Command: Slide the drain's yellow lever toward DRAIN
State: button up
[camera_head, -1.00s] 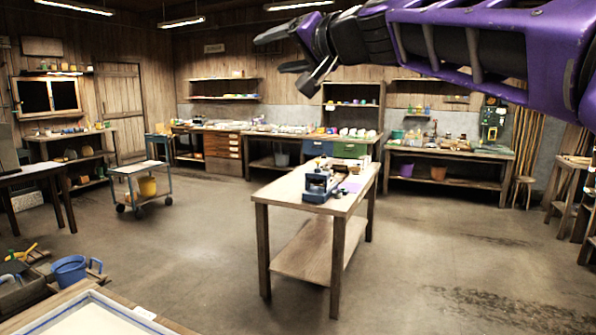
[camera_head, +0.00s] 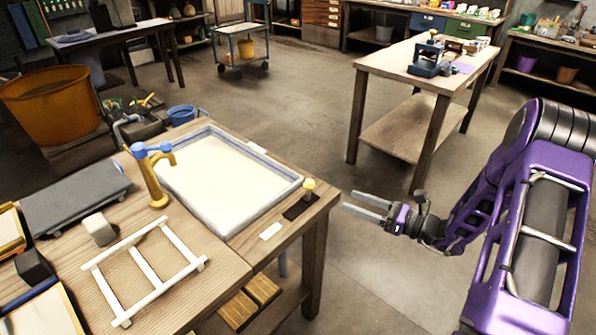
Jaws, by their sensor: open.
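The drain's yellow lever (camera_head: 309,186) stands on a dark plate (camera_head: 296,207) at the near right corner of the wooden bench, beside a shallow, pale basin (camera_head: 300,184). A small white label (camera_head: 271,231) lies on the wood near the plate; its lettering is too small to read. My gripper (camera_head: 352,202) is open and empty. It is out past the bench's right edge, to the right of the lever and apart from it, with its fingers pointing left.
A brass tap with a blue handle (camera_head: 152,178) rises at the basin's left edge. A white frame (camera_head: 146,266) and a grey slab (camera_head: 72,197) lie on the bench. A wooden table (camera_head: 395,62) stands behind my gripper. Open floor lies between bench and table.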

aim_at(309, 190)
jog(key=x, duration=0.8)
jog(key=b+x, duration=0.1)
jog(key=x, duration=0.8)
jog(key=shift+w, duration=0.25)
grip_shut()
jog(key=shift+f, duration=0.1)
dwell(0.5)
